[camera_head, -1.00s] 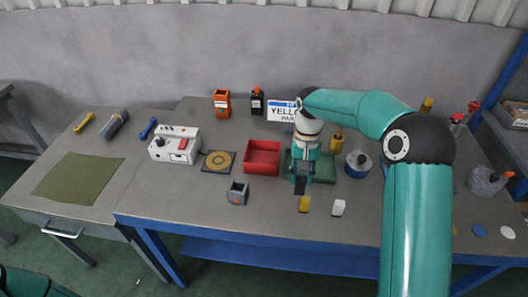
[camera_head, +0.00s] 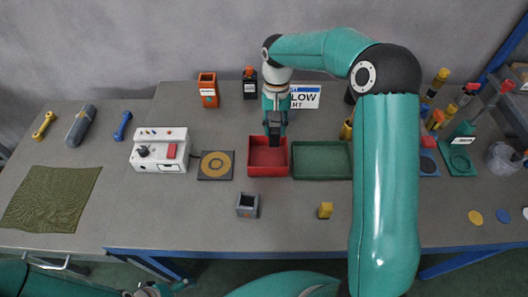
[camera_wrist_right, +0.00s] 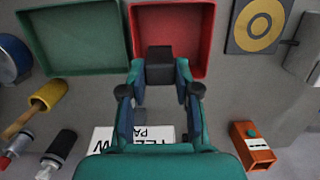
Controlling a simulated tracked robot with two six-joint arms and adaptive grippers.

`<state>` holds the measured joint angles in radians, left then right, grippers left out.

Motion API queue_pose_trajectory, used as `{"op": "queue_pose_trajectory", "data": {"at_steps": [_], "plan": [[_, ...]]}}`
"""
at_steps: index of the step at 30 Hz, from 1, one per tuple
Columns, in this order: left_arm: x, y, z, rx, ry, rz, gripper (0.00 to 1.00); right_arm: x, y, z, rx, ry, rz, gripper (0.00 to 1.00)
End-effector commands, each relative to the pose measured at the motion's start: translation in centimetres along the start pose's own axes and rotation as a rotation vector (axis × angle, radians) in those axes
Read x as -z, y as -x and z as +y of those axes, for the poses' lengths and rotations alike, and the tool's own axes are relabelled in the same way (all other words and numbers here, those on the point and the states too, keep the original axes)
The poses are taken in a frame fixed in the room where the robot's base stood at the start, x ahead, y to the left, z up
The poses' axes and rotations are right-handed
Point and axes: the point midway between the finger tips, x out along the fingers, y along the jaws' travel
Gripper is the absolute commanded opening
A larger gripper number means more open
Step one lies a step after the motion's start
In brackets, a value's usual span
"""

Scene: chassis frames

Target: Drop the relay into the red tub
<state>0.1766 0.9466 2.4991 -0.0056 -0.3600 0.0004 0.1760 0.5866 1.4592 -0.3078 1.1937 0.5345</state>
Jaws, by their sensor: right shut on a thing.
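The relay (camera_wrist_right: 160,66), a dark block, sits between the fingertips of my right gripper (camera_wrist_right: 160,90). In the head view my right gripper (camera_head: 275,122) points down with the dark block at its tips, overlapping the far rim of the red tub (camera_head: 268,171). The tub also shows in the wrist view (camera_wrist_right: 197,30), with its inside looking empty apart from the part the block hides. The exact height of the block above the tub is hard to tell. Part of my left arm shows at the bottom edge; its gripper is (camera_head: 152,290) too cut off to judge.
A green tray (camera_head: 321,172) adjoins the tub on the right. A dark pad with a yellow ring (camera_head: 216,165) and a white control box (camera_head: 160,150) lie left. An orange holder (camera_head: 208,92) stands behind.

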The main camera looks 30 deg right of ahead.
Motion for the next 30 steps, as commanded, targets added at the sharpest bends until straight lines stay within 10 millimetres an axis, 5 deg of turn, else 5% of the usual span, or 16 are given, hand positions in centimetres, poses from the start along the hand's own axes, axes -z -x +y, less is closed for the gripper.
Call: {"op": "queue_pose_trajectory", "data": {"at_steps": [13, 25, 26, 30], "plan": [[0.0, -2.2, -0.8, 0.0, 0.0, 0.0, 0.97, 0.8, -4.9, -0.4, -0.002, 0.008, -0.002, 0.0], [0.0, -2.5, -0.9, 0.0, 0.0, 0.0, 0.97, 0.9, -5.3, -0.7, -0.002, 0.012, -0.001, 0.0], [0.0, -2.5, -0.9, 0.0, 0.0, 0.0, 0.97, 0.9, -5.3, -0.7, -0.002, 0.012, -0.001, 0.35], [0.0, -2.5, -0.9, 0.0, 0.0, 0.0, 0.97, 0.9, -5.3, -0.7, -0.002, 0.012, -0.001, 0.58]]}}
